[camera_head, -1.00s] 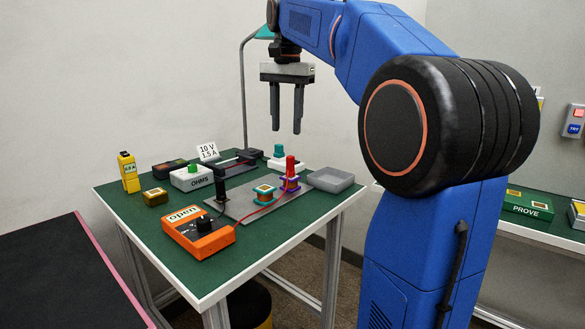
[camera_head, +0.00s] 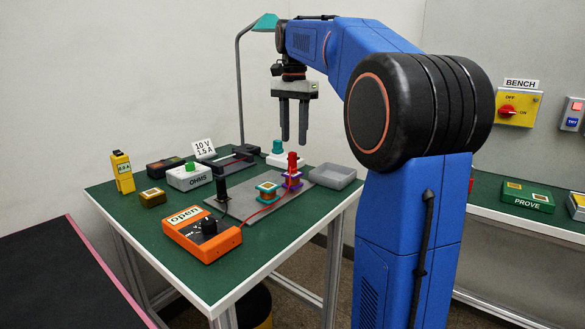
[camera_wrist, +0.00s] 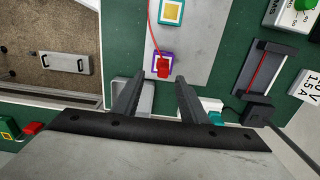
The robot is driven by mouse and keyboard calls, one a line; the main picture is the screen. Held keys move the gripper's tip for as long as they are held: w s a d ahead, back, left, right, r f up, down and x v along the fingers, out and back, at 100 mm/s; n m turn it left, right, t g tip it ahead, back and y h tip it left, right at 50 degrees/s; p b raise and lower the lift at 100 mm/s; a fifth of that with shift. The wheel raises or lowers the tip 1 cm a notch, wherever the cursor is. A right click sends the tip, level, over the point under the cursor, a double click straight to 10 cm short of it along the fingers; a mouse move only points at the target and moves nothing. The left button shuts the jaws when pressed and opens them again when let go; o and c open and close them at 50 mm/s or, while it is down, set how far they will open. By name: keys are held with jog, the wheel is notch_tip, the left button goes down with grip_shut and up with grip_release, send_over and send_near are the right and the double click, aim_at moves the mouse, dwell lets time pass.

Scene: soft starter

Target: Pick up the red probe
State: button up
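The red probe (camera_head: 292,165) stands upright at the purple-framed coil block (camera_head: 291,180) on the grey plate, with a red lead running from it to the orange meter (camera_head: 201,238). In the wrist view the red probe (camera_wrist: 163,67) shows from above, just beyond and between my fingertips. My gripper (camera_head: 294,143) points straight down, with its fingers apart and nothing between them. It hangs above the bench near the probe; in the wrist view its fingers (camera_wrist: 156,80) are spread. The black probe (camera_head: 222,190) stands upright on the left of the plate.
A teal-framed block (camera_head: 267,191) sits beside the purple one. A grey tray (camera_head: 334,177) lies to the right. A white block with a teal knob (camera_head: 278,148) stands behind, and the OHMS box (camera_head: 190,177) is to the left. A tall lamp post (camera_head: 239,95) rises at the back.

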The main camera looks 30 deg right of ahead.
aim_at(293, 158)
jog(key=shift+w+f, duration=0.15)
jog(key=shift+f, duration=1.85)
jog(key=shift+w+f, duration=0.15)
jog(key=shift+f, duration=1.85)
jog(key=shift+c, duration=0.6)
grip_shut()
